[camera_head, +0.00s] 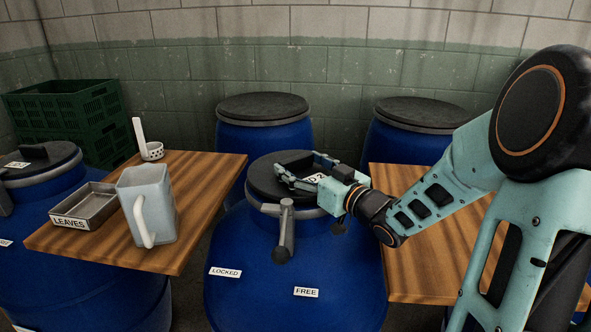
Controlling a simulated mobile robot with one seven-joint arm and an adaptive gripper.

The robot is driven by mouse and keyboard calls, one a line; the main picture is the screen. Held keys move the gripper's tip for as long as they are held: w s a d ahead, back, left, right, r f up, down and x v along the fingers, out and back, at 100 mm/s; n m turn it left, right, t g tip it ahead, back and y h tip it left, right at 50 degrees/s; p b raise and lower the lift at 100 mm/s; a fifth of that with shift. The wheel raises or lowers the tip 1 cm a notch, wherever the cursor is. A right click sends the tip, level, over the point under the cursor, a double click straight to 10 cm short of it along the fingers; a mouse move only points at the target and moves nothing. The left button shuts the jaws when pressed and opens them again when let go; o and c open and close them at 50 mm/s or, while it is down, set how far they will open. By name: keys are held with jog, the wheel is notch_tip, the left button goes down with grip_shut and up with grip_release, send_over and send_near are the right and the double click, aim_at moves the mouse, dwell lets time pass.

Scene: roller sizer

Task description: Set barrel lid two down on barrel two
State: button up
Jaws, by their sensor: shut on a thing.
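Barrel two (295,265), as I take it, is the blue barrel in the front middle. Its dark round lid (262,181) is at the barrel's mouth, inside the grey rim; I cannot tell whether it sits fully down. My gripper (299,168) comes in from the right and is shut on the lid's raised handle. A grey lever (286,232) on the rim hangs down the front, between a LOCKED label (225,272) and a FREE label (306,292).
On the left wooden board (205,170) stand a grey pitcher (150,205), a LEAVES tray (93,205) and a white perforated cup (151,151). Another lidded barrel (45,220) is at left. Two lidded barrels and green crates (70,115) stand behind. A right board (430,240) lies under my arm.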

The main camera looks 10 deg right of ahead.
jog(key=shift+r, duration=0.1)
jog(key=shift+f+b, duration=0.35)
jog(key=shift+f, duration=0.3)
jog(key=o, duration=1.4)
jog(key=shift+s+d, duration=0.1)
jog(key=shift+o, duration=0.2)
jog(key=shift+r+p, duration=0.45)
jog(key=shift+r, duration=0.1)
jog(key=p+v, duration=0.2)
jog(key=v, duration=1)
